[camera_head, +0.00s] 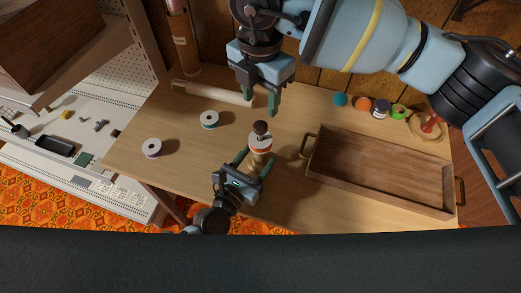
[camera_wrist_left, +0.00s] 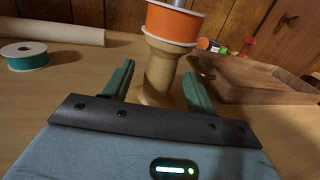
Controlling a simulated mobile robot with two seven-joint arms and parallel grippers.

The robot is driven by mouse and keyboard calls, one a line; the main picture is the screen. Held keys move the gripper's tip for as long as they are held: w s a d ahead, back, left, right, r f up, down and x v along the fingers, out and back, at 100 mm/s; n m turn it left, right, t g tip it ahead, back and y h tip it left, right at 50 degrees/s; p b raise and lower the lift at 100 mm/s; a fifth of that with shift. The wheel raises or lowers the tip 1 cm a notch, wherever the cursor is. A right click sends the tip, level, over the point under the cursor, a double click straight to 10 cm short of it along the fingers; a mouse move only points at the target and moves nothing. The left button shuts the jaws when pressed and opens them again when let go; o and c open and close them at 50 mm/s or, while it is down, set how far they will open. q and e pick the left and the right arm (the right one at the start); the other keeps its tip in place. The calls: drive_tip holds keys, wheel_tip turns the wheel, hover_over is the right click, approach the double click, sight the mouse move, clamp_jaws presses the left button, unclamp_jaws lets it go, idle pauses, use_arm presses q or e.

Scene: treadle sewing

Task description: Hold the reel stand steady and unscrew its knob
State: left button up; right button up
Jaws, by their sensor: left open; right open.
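The reel stand (camera_wrist_left: 160,75) is a pale turned-wood post, upright on the table. An orange reel with white rims (camera_head: 260,143) sits on it, and a dark brown knob (camera_head: 261,127) tops it in the head view. In the left wrist view the orange reel (camera_wrist_left: 172,25) shows, but the knob is out of frame. My left gripper (camera_head: 256,158) is open, low, with a finger on each side of the post and visible gaps. My right gripper (camera_head: 262,106) is open and empty, pointing down, just beyond the knob in the head view.
A wooden tray (camera_head: 385,165) with handles stands to the right. White-rimmed reels (camera_head: 209,119) (camera_head: 152,148) and a pale roll (camera_head: 212,93) lie to the left and back. Several small coloured items (camera_head: 380,107) line the back right. The table between the reels and stand is clear.

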use_arm(q)
drive_tip(key=shift+x, duration=1.25)
drive_tip(key=shift+c, duration=0.4)
clamp_jaws()
